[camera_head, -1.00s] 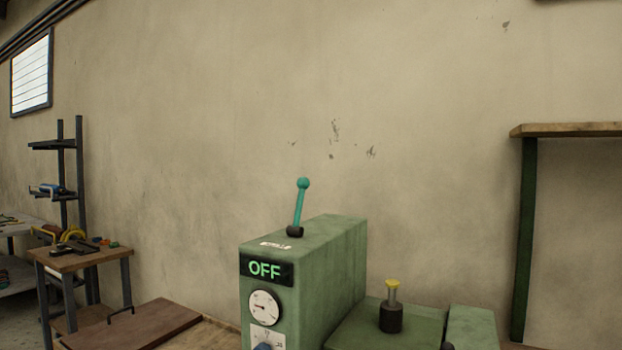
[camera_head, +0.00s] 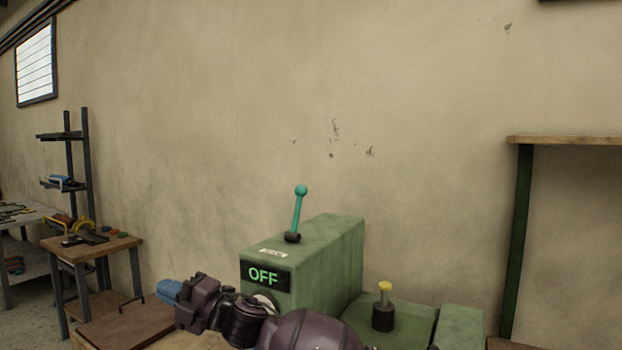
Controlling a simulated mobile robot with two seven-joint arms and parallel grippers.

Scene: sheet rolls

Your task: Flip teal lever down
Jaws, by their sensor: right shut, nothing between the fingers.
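The teal lever (camera_head: 297,213) has a round teal knob and stands up from a black pivot on top of the green machine box (camera_head: 325,255). It leans slightly to the right. The display (camera_head: 264,276) on the box front reads OFF in green. My right gripper (camera_head: 168,291) has blue fingertips and is shut and empty. It points left, lower than the lever and to the left of the box, apart from the lever. My right arm crosses in front of the box and hides most of the dial. My left gripper is not in view.
A yellow-topped black knob (camera_head: 383,311) stands on the lower green part at right. A brown board with a handle (camera_head: 120,322) lies behind the gripper. A wooden stool (camera_head: 95,250) and a dark rack (camera_head: 75,160) stand at left. The space around the lever is clear.

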